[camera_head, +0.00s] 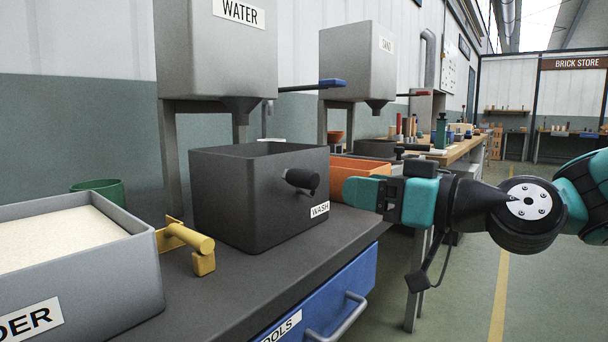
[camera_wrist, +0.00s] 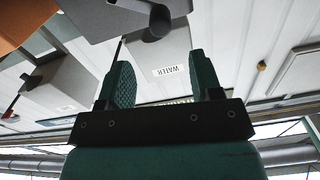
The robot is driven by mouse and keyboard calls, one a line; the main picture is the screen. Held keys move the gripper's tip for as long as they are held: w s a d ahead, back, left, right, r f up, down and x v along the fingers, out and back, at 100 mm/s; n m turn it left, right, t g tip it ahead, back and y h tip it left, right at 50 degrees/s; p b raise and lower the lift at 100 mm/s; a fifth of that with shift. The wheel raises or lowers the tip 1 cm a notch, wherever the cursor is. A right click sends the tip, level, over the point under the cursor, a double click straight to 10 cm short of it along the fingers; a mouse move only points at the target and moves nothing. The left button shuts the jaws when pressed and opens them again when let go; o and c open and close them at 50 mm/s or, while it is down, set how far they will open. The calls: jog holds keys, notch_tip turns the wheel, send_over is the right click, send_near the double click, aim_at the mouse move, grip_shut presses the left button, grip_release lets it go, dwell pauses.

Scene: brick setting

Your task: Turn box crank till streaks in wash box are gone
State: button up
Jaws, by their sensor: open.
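The dark grey wash box (camera_head: 240,205) stands on the bench, with a WASH label on its front right. Its black crank (camera_head: 302,179) sticks out from the box's right-hand side; a black knob also shows at the top of the wrist view (camera_wrist: 156,22). I see only a strip of the inner wall, so the water and any streaks are hidden. My gripper (camera_head: 358,190) is right of the crank, apart from it. In the wrist view my gripper (camera_wrist: 160,75) has its two green fingers spread with nothing between them, and the knob lies beyond the tips.
A grey WATER hopper (camera_head: 215,60) with a blue lever (camera_head: 332,84) stands behind the box. A SAND hopper (camera_head: 355,65) and an orange bin (camera_head: 345,168) are further back. A yellow clamp-like piece (camera_head: 188,240) and a sand-filled grey tray (camera_head: 150,275) are left. The right-hand aisle is open.

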aim_at(316, 179)
jog(key=x, duration=1.1)
jog(key=shift+w+a+p, duration=0.1)
jog(key=shift+a+p, duration=0.1)
jog(key=shift+p, duration=0.2)
grip_shut()
jog(key=shift+r+p, duration=0.15)
jog(key=shift+p, duration=0.15)
